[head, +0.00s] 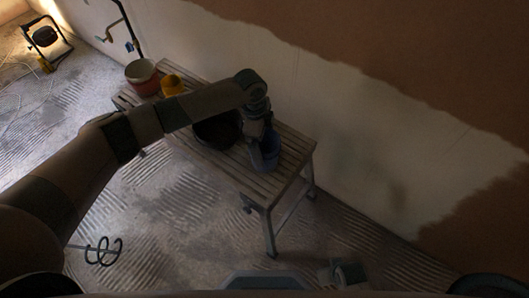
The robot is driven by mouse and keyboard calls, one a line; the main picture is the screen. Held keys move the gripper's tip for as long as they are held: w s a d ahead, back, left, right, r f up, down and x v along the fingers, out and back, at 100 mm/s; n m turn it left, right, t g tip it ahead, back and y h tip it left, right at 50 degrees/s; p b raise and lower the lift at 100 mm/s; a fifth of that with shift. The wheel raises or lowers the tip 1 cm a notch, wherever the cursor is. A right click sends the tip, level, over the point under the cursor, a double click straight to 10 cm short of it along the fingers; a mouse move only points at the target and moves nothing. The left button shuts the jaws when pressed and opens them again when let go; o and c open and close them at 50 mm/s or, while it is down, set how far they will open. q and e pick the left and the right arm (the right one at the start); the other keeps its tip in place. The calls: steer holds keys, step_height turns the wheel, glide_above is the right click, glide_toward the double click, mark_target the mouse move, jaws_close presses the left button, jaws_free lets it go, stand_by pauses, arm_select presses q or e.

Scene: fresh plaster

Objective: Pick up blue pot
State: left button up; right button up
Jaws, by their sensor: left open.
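The blue pot (268,154) stands on the slatted wooden bench near its right end. My left arm reaches in from the left, over the bench, with its wrist bent down at the pot. My left gripper (260,142) is open and points down at the pot, with a finger in front of the pot's left side. The gripper hides part of the pot, and I cannot tell whether the fingers touch it.
The bench (222,168) stands along a part-plastered wall (330,120). A dark round container (217,132) sits left of the pot, partly under my arm. A red and white bucket (142,77) and a yellow object (172,84) are farther left. A work lamp (43,35) stands at the far left.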

mark_target(271, 144)
stand_by(0.3)
arm_select(q)
steer(key=shift+s+d+f, duration=0.15)
steer(key=shift+f, duration=0.7)
steer(key=shift+s+d+f, duration=0.1)
steer(key=shift+f, duration=0.75)
steer(key=shift+s+d+f, duration=0.15)
steer(key=shift+f, duration=0.7)
steer(key=c, duration=1.2)
